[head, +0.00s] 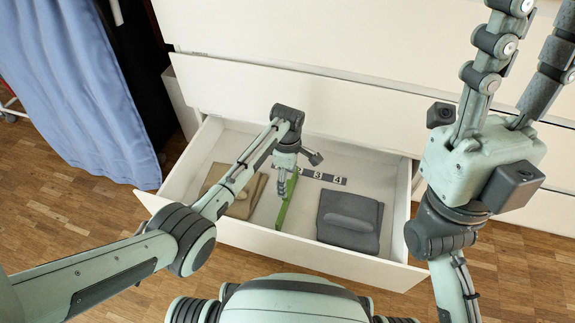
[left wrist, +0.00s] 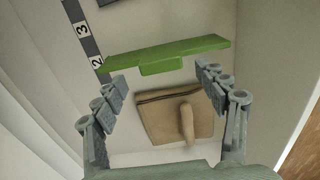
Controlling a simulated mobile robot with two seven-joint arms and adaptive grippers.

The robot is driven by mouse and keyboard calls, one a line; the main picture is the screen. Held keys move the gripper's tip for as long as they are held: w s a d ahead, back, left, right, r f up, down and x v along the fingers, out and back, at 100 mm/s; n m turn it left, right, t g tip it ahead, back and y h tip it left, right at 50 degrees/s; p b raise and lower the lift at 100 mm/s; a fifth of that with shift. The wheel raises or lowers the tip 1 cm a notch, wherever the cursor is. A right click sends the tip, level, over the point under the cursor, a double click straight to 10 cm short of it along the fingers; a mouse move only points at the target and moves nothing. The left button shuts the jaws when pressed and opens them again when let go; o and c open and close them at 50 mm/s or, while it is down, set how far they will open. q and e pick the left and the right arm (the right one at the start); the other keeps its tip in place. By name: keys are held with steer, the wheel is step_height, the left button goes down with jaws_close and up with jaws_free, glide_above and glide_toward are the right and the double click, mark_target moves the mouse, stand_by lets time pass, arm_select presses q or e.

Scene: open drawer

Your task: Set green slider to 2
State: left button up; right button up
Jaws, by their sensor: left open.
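The green slider (head: 284,212) is a long thin bar across the inside of an open white drawer. In the left wrist view the slider (left wrist: 190,50) has a small tab on its near side. Its left end meets the dark number strip (left wrist: 88,40) at the lower edge of the 2; the 3 lies farther up. My right gripper (head: 528,60) is raised at the right, fingers spread, tips partly cut off.
A folded tan cloth-like item (head: 240,195) lies left of the slider, and a dark grey one (head: 350,218) lies right. The drawer's front wall (head: 330,262) stands nearest me. A blue curtain (head: 85,90) hangs at the left. Closed drawers rise behind.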

arm_select(q)
step_height(320, 180, up, 7)
steer(key=shift+r, duration=0.2)
stand_by(0.5)
